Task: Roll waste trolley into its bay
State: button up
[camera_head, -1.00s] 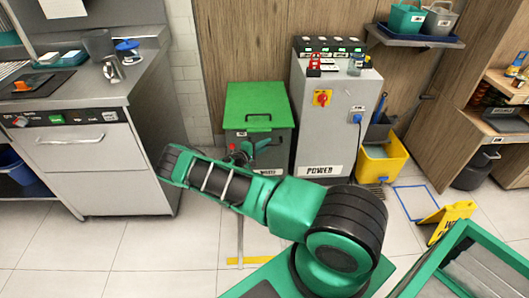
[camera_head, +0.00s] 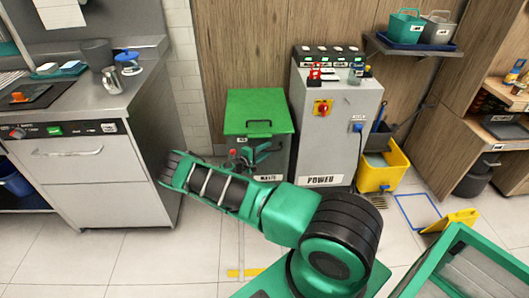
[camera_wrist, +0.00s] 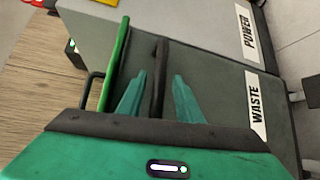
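The waste trolley (camera_head: 283,157) is a dark grey bin with a green lid, labelled WASTE, against the back wall. It stands upright beside the POWER cabinet. My gripper (camera_head: 265,153) is in front of the trolley's front face. In the wrist view, my gripper (camera_wrist: 159,74) has its two green fingers spread either side of a dark bar (camera_wrist: 158,60) on the trolley's front. A narrow gap shows on both sides of the bar. How deep the bar sits between the fingers is hard to tell.
The grey POWER cabinet (camera_head: 330,130) is close on the trolley's right, then a yellow mop bucket (camera_head: 384,172). A blue floor outline (camera_head: 417,210) and yellow wet-floor sign (camera_head: 452,220) lie further right. A yellow floor strip (camera_head: 243,273) is in front. A counter unit (camera_head: 90,180) stands left.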

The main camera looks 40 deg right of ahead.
jog(key=v, duration=1)
jog(key=shift+a, duration=0.4)
jog(key=s+d+r+m+g+y, duration=0.1)
jog(key=s+r+m+g+y, duration=0.3)
jog(key=s+r, duration=0.7)
jog(key=s+d+r+m+g+y, duration=0.1)
jog(key=s+r+m+g+y, duration=0.35)
jog(key=r, duration=0.95)
jog(key=s+a+r+t+y, duration=0.1)
jog(key=s+a+r, duration=0.3)
jog(key=s, duration=0.5)
jog(key=s+a+r+m+t+y, duration=0.1)
jog(key=s+a+r+y, duration=0.3)
jog(key=s, duration=0.6)
jog(key=s+a+r+t+y, duration=0.2)
jog(key=s+a+r, duration=0.3)
jog(key=s, duration=0.5)
notch_tip(320, 180, up, 2)
jog(key=shift+r+m+t+y, duration=0.1)
jog(key=shift+m+t+y, duration=0.25)
jog(key=shift+t, duration=0.3)
